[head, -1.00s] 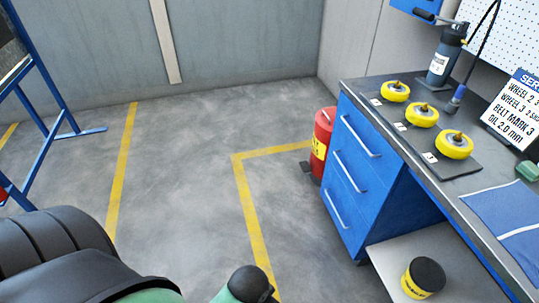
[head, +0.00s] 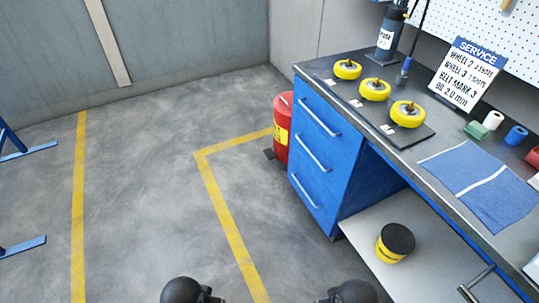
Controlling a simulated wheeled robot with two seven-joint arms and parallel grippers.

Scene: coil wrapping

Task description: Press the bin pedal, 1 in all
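The red bin (head: 281,135) with a yellow label stands on the floor against the far end of the blue drawer cabinet. Its right side is hidden behind the cabinet. A small dark pedal (head: 268,154) sticks out at its base on the left, close to the floor. The bin's lid looks down, but it is small in view. Two dark rounded parts of my arms show at the bottom edge of the head view, far from the bin. Neither gripper shows.
The blue drawer cabinet (head: 322,160) and workbench fill the right side. A yellow-and-black tub (head: 394,244) sits on the low shelf (head: 372,226). Yellow floor lines (head: 222,205) run left of the cabinet. Blue stand feet (head: 22,246) show at the left edge. The floor between is clear.

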